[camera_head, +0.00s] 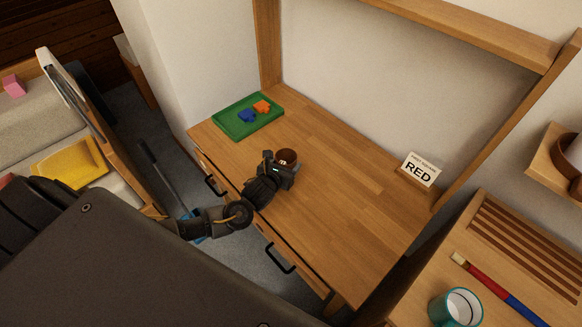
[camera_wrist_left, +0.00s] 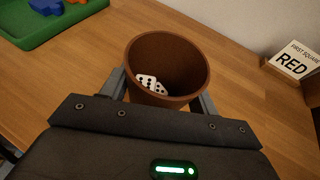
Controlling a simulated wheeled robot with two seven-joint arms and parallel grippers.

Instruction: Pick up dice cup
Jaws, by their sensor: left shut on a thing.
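The dice cup (camera_wrist_left: 188,50) is a round brown cup, open at the top, with white dice (camera_wrist_left: 152,84) inside. In the left wrist view my left gripper (camera_wrist_left: 165,92) has a finger on each side of the cup and is shut on it. In the head view the cup's brown rim (camera_head: 287,157) shows just beyond my left gripper (camera_head: 284,168), over the wooden desk (camera_head: 340,185). The cup looks upright. Its base is hidden, so I cannot tell whether it touches the desk. My right gripper is not in view.
A green tray (camera_head: 235,129) with a blue piece (camera_head: 246,116) and an orange piece (camera_head: 262,107) lies at the desk's back left. A "RED" sign (camera_head: 420,171) stands at the right. A teal mug (camera_head: 456,308) is on the neighbouring surface. The desk's middle is clear.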

